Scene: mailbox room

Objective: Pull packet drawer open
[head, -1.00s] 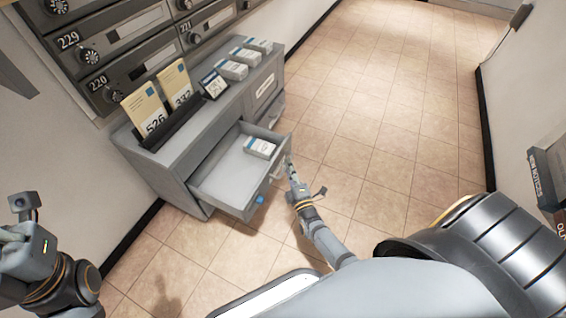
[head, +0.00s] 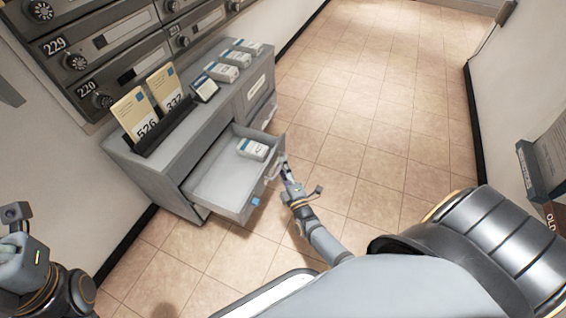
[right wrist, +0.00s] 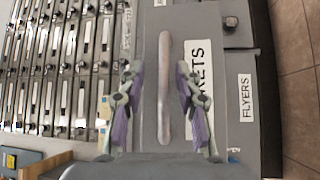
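The packet drawer (head: 222,188) stands pulled out from the grey cabinet (head: 150,178), with a small white and blue packet (head: 253,149) inside. Its pale bar handle (right wrist: 165,88) is upright in the right wrist view, beside a label (right wrist: 200,80) of which "KETS" shows. My right gripper (head: 287,170) is at the drawer front. In the right wrist view its two fingers (right wrist: 162,105) are spread on either side of the handle, with gaps between. My left gripper (head: 14,232) is at the left edge, away from the cabinet; its fingers are not clear.
A second drawer labelled FLYERS (right wrist: 245,98) is beside this one. White boxes (head: 222,72) and a holder with numbered envelopes (head: 162,132) stand on the cabinet top. Mailboxes (head: 110,45) line the wall. The tiled floor (head: 370,120) to the right is clear.

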